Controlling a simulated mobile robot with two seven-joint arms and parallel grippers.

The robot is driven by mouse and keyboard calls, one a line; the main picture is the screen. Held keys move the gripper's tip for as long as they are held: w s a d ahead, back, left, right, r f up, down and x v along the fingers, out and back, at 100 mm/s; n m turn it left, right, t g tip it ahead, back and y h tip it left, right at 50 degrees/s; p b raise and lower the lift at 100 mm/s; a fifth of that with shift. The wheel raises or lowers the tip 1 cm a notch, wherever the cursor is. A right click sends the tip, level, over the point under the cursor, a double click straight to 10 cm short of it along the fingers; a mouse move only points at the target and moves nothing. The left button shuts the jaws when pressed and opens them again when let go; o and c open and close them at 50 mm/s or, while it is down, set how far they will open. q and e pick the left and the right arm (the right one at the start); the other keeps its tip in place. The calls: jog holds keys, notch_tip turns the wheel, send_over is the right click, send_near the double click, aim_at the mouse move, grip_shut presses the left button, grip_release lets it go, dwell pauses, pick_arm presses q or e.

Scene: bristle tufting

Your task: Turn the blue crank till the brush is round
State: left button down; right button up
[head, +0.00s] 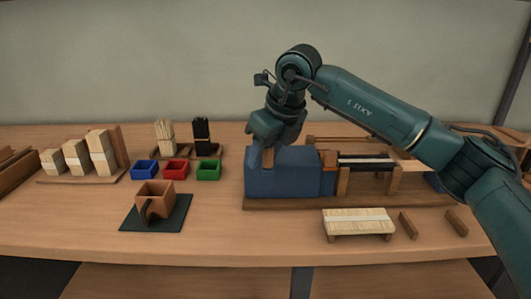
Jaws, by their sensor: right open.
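My right gripper (267,146) is over the left end of a blue machine housing (292,180), pointing down. Its jaws are open, with a small brown upright piece showing just below them. I cannot make out the blue crank; the gripper and wrist cover that part of the machine. Right of the housing, a long dark and pale strip (366,160) lies level between wooden supports. It may be the brush, but its roundness is too small to tell. My left gripper is not in view.
Red (176,170), blue (145,170) and green (208,170) trays sit left of the machine. A bristle-topped block (358,221) lies in front. The front middle of the table is clear.

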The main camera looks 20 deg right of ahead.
grip_shut()
dwell(0.5)
